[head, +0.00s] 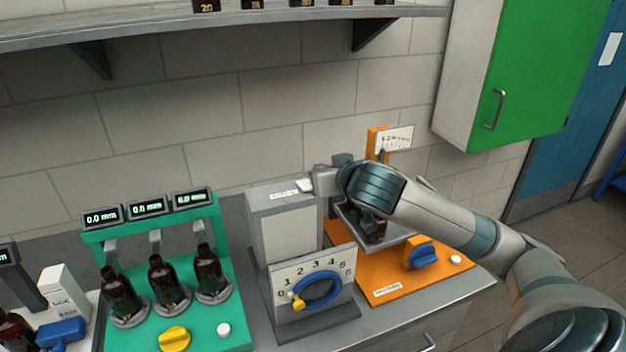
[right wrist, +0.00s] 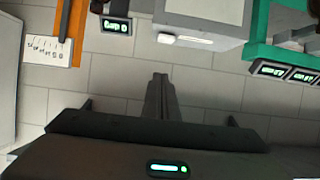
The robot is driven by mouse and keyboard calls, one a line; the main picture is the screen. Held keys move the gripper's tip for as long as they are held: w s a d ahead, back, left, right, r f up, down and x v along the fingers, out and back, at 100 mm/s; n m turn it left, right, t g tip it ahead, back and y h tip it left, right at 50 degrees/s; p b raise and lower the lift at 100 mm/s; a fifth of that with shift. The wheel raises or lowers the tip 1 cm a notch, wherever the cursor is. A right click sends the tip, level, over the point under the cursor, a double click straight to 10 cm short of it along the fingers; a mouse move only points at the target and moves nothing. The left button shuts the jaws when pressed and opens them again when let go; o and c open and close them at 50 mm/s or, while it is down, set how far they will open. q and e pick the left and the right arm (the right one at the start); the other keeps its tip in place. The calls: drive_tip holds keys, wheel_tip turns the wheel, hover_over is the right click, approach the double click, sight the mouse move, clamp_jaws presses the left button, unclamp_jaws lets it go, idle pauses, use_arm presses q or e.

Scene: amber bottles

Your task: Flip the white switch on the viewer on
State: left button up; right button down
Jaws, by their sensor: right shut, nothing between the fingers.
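The viewer (head: 290,236) is a grey box with a pale front panel, standing against the tiled wall. A small white switch (head: 304,186) shows at its upper right, beside a label; which way it is flipped I cannot tell. My right gripper (head: 322,182) is close beside the switch, with its fingers partly hidden by my wrist. In the right wrist view its fingers (right wrist: 161,80) are shut and empty. The viewer (right wrist: 207,12) and the white switch (right wrist: 167,39) show above the fingertips there, with a visible gap in the picture. My left gripper is not in view.
A green rack (head: 240,318) with several amber bottles stands left of the viewer. A dial panel (head: 338,262) stands in front. An orange station (head: 440,268) with a blue knob (head: 422,256) lies to the right, under my arm. A shelf (head: 240,22) runs above.

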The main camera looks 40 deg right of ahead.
drive_tip(key=p, duration=0.3)
hover_over(306, 185)
drive_tip(key=s, duration=0.2)
drive_tip(key=f, duration=0.2)
drive_tip(key=shift+s+d+f, duration=0.1)
drive_tip(key=shift+s+f, duration=0.1)
drive_tip(key=shift+f, duration=0.15)
drive_tip(key=shift+s+f+p, duration=0.2)
drive_tip(key=shift+f+p, duration=0.4)
drive_tip(key=shift+f, duration=0.6)
drive_tip(key=shift+s+f+p, duration=0.2)
drive_tip(key=shift+f+p, duration=0.1)
drive_tip(key=shift+f, duration=0.6)
drive_tip(key=shift+f, duration=0.1)
